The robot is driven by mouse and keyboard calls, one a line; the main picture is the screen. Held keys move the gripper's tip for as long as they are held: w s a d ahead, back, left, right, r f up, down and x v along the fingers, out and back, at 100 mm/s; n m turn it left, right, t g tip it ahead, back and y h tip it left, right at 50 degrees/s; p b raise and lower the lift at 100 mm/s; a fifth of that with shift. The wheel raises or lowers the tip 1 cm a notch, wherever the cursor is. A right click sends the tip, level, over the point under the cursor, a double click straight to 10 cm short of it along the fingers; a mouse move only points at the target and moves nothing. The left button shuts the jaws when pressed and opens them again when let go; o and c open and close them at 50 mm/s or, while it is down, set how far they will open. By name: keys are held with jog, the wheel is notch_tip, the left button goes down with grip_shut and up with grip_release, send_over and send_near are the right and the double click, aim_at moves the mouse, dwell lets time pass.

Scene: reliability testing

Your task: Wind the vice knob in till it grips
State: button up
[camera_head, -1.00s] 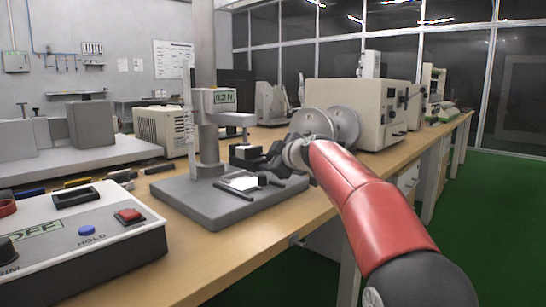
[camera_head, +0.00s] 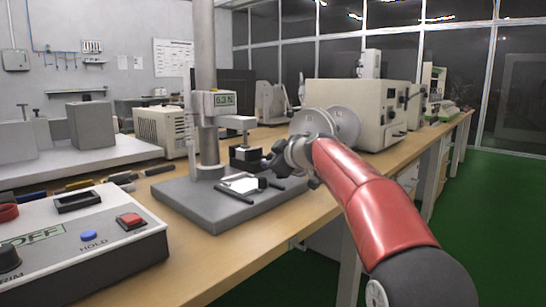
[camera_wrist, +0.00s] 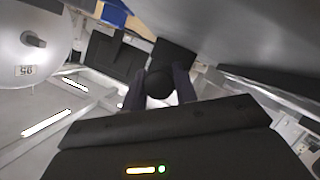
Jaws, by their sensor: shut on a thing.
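The vice (camera_head: 243,154) is a small dark block on the test stand, below the gauge's arm. Its knob is hidden in the head view behind my gripper (camera_head: 270,161), which reaches it from the right. In the wrist view the round black knob (camera_wrist: 160,82) sits between the two dark fingers of my gripper (camera_wrist: 159,88). The fingers are shut on it from both sides. I cannot see whether the vice jaws touch anything between them.
The gauge (camera_head: 214,102) on the stand's column reads about 0.3 N. The stand's grey base (camera_head: 205,213) carries small dark bars and a white piece. A control box (camera_head: 85,250) stands front left. Large discs (camera_head: 318,122) and a beige instrument (camera_head: 365,112) stand close behind my wrist.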

jog(key=m+g+y+p, duration=0.1)
jog(key=m+g+p, duration=0.1)
jog(key=m+p, duration=0.1)
jog(key=shift+r, duration=0.2)
jog(key=m+g+y+p, duration=0.1)
jog(key=m+p, duration=0.2)
jog(key=shift+w+g, duration=0.1)
jog(key=shift+g, duration=0.3)
jog(key=m+g+y+p, duration=0.1)
jog(key=m+y+p, duration=0.1)
jog(key=m, duration=0.1)
jog(key=shift+d+g+p, duration=0.1)
jog(key=shift+g+p, duration=0.2)
jog(key=shift+p, duration=0.05)
jog(key=shift+f+m+g+y+p, duration=0.15)
jog(key=shift+m+g+y+p, duration=0.6)
jog(key=shift+m, duration=0.65)
jog(key=o, duration=1)
jog(key=shift+c, duration=0.2)
